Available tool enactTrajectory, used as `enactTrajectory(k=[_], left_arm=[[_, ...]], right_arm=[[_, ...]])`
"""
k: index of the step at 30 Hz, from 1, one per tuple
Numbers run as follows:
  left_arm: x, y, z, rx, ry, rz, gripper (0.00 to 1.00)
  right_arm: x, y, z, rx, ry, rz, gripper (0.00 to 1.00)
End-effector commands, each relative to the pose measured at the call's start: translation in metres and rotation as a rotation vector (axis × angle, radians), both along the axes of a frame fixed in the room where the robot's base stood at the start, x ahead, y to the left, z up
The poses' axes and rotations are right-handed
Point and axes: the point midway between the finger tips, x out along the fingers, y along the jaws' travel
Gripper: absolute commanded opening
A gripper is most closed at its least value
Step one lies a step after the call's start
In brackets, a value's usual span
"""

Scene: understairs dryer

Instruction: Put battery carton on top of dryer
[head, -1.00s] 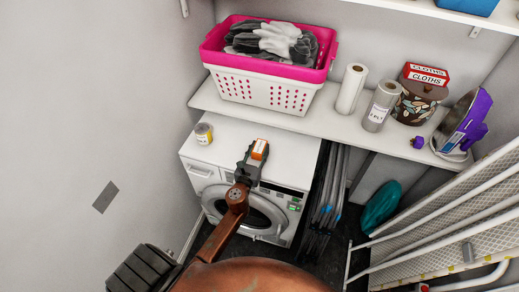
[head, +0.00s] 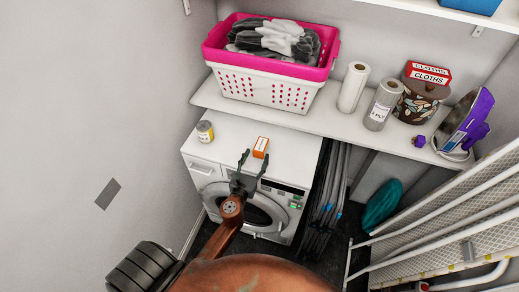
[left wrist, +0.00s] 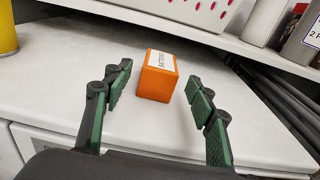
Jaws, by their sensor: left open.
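The battery carton (head: 261,148) is a small orange box with a white label. It stands on the white top of the dryer (head: 225,150), near its front edge. In the left wrist view the carton (left wrist: 157,82) sits just beyond the fingertips, with clear space on both sides. My left gripper (head: 254,158) is open and empty in front of the carton, at the dryer's front edge. It also shows in the left wrist view (left wrist: 160,85) with its green-padded fingers spread apart. My right gripper is not in view.
A yellow-labelled can (head: 205,131) stands at the left of the dryer top. A shelf (head: 300,118) behind holds a pink-rimmed basket (head: 265,88), paper rolls (head: 382,105) and a cloths box (head: 428,73). Folded poles (head: 328,195) stand right of the dryer.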

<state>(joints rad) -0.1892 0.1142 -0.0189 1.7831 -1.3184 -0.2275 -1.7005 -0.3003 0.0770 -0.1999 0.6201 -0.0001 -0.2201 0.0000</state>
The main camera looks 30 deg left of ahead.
Motion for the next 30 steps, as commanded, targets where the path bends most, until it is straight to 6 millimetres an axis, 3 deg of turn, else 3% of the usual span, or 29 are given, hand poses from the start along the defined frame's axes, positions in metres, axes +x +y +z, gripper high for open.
enactTrajectory(k=[3,10,30], left_arm=[[-0.024,-0.005,0.000,-0.001,0.002,0.001,0.52],[-0.050,-0.012,0.002,0.000,0.000,0.000,0.52],[-0.054,-0.013,0.003,-0.001,-0.001,0.000,0.52]], right_arm=[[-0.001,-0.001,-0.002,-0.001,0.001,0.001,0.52],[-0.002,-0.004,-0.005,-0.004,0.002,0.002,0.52],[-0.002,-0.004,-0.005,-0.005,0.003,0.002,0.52]])
